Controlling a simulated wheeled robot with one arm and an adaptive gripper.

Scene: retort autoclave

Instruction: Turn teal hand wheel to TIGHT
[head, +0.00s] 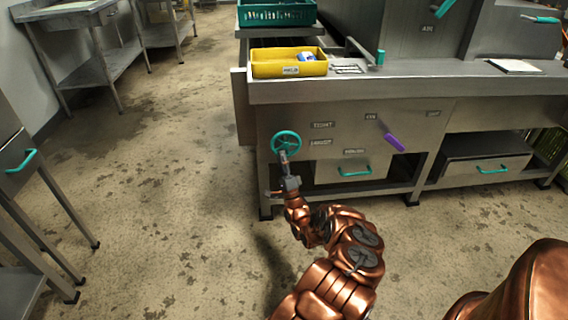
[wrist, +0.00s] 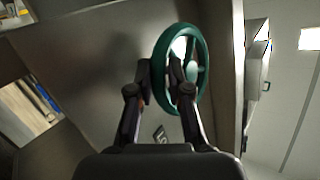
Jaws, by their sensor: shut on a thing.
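The teal hand wheel (head: 286,141) is mounted on the front panel of the steel bench, near its left end. In the wrist view the wheel (wrist: 203,62) stands as a ring seen at an angle, with a hub and spoke inside. My gripper (head: 284,157) reaches up to the wheel's lower part. In the wrist view my gripper (wrist: 168,85) is shut on the rim, with one finger on the outer side and the other across the ring. Small labels, one of which seems to read TIGHT (head: 322,125), sit right of the wheel. The contact point is partly hidden by the fingers.
A purple lever (head: 394,142) sits right of the labels. Below is a drawer with a teal handle (head: 354,171).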

